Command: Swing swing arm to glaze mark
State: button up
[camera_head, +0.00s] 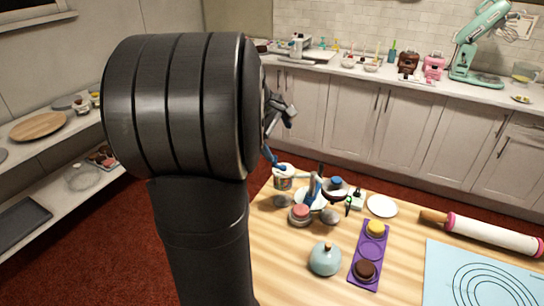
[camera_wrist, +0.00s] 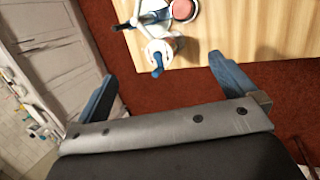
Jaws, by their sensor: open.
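My gripper (camera_wrist: 163,72) is open and empty, with blue fingers spread wide. In the head view, my gripper (camera_head: 278,130) is partly hidden by my arm, near the table's far left corner. A white jar (camera_head: 284,182) with a blue handle stands at that corner; the wrist view shows the jar (camera_wrist: 160,50) between and beyond my fingertips. A pale round turntable (camera_head: 311,194) with an upright blue piece (camera_head: 314,186) is right of the jar. This may be the swing arm; a blue bar (camera_wrist: 134,23) also shows in the wrist view. I cannot make out the glaze mark.
A pink-topped round piece (camera_head: 300,212), blue domed pot (camera_head: 325,259), purple tray (camera_head: 369,252) with two small cakes, white plate (camera_head: 382,206), rolling pin (camera_head: 484,233) and blue mat (camera_head: 480,275) occupy the wooden table (camera_head: 290,285). Red floor lies beyond its edge.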

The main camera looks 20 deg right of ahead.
jog(key=c, duration=1)
jog(key=shift+w+d, duration=0.1)
jog(key=shift+d, duration=0.05)
jog(key=c, duration=0.4)
jog(key=shift+o, duration=0.2)
jog(key=m+g+y, duration=0.1)
jog(key=m+y, duration=0.3)
jog(key=m, duration=0.8)
send_over(322, 163)
notch_tip(322, 163, down, 13)
jog(key=shift+r, duration=0.2)
notch_tip(322, 163, down, 10)
jog(key=shift+r, duration=0.2)
jog(key=shift+c, duration=0.2)
jog(key=shift+r, duration=0.1)
jog(key=c, duration=0.7)
jog(key=shift+c, duration=0.2)
